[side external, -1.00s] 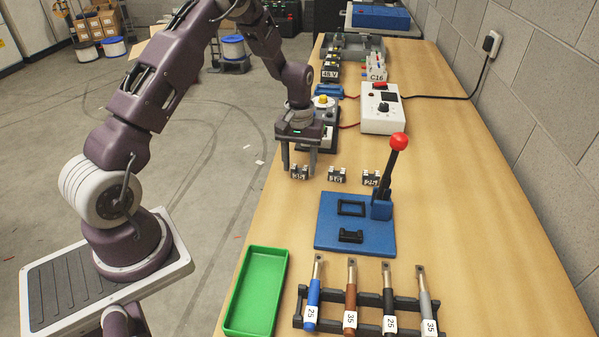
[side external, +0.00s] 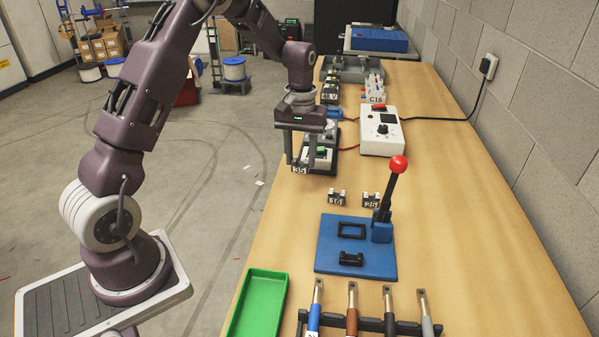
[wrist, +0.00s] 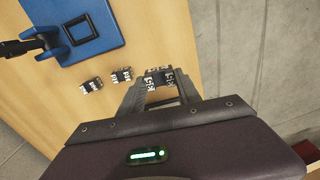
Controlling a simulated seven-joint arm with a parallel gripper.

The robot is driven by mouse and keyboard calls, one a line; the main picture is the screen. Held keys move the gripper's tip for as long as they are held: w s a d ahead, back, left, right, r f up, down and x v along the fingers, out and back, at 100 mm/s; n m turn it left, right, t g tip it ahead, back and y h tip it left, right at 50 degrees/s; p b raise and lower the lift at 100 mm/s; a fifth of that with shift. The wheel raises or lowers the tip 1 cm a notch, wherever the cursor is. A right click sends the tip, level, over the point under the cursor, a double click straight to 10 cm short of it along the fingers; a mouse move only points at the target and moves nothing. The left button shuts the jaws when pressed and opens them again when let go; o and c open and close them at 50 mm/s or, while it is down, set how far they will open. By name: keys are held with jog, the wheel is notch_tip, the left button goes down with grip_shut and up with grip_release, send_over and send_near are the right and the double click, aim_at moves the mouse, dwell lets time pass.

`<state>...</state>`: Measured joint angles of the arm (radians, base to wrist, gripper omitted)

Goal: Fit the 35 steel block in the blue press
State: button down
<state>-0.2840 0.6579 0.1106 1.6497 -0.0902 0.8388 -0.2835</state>
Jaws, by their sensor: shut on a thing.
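My gripper (side external: 308,160) is shut on a small steel block (side external: 299,170) with a white label that reads 35, held a little above the bench at its left edge. In the wrist view the held block (wrist: 158,78) sits between the fingertips. The blue press (side external: 330,262) stands nearer the camera, to the right of my gripper. It has a black square frame, a smaller black piece in front of it and an upright lever with a red knob. The press also shows at the top left of the wrist view (wrist: 103,35).
Two similar labelled blocks stand on the bench, one (side external: 337,198) left of the other (side external: 371,200), between my gripper and the press. A green tray (side external: 258,305) and a rack of several handled tools (side external: 370,325) lie in front. A white meter box (side external: 381,140) stands behind.

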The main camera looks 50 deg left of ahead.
jog(key=w+d, duration=0.2)
jog(key=d, duration=1.5)
jog(key=shift+n, duration=0.4)
jog(key=f, duration=0.4)
jog(key=d+f, duration=0.1)
jog(key=f, duration=0.1)
jog(key=shift+s+f, duration=0.15)
jog(key=shift+f, duration=0.3)
jog(key=shift+a+f, duration=0.15)
jog(key=shift+f, duration=0.3)
jog(key=c, duration=0.8)
grip_release()
jog(key=shift+o, duration=0.2)
notch_tip(320, 180, up, 7)
jog(key=shift+r, duration=0.15)
